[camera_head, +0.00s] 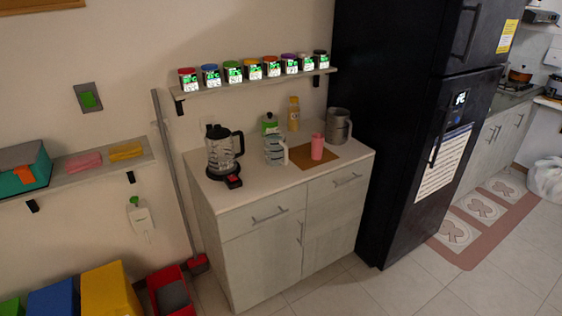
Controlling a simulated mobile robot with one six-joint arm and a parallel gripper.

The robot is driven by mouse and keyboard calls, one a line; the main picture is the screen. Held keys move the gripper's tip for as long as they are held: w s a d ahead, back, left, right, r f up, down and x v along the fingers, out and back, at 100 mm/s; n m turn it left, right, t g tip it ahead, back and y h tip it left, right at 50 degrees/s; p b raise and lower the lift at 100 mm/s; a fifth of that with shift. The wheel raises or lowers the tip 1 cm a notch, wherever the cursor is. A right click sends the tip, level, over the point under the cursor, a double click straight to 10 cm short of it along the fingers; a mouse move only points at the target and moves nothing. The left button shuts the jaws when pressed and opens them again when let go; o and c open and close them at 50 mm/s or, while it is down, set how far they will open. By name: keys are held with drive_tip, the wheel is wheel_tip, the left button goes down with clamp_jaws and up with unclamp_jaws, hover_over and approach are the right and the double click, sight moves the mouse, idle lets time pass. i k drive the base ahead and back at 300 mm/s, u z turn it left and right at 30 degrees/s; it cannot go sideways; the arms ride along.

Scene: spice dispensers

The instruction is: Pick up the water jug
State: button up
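A clear jug (274,151) with a white handle on its right side stands upright on the top of the pale cabinet (245,192). A larger grey metallic pitcher (337,127) with a handle stands at the back right of the same cabinet top. I cannot tell for certain which of the two is the water jug. A pink cup (317,147) stands between them on a brown mat (333,157). My gripper is not in view.
A blender (224,150) stands left of the clear jug; a green-labelled container (269,124) and a yellow bottle (294,114) stand behind. A wall shelf (262,83) with several spice jars hangs above. A black fridge (400,130) borders the right. The floor (385,292) in front is clear.

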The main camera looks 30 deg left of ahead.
sight(276, 149)
drive_tip(key=z, duration=0.45)
drive_tip(key=k, duration=0.4)
drive_tip(key=u, duration=2.85)
drive_tip(key=i, duration=1)
drive_tip(key=u, duration=0.1)
drive_tip(key=k, duration=0.1)
drive_tip(key=u, duration=0.05)
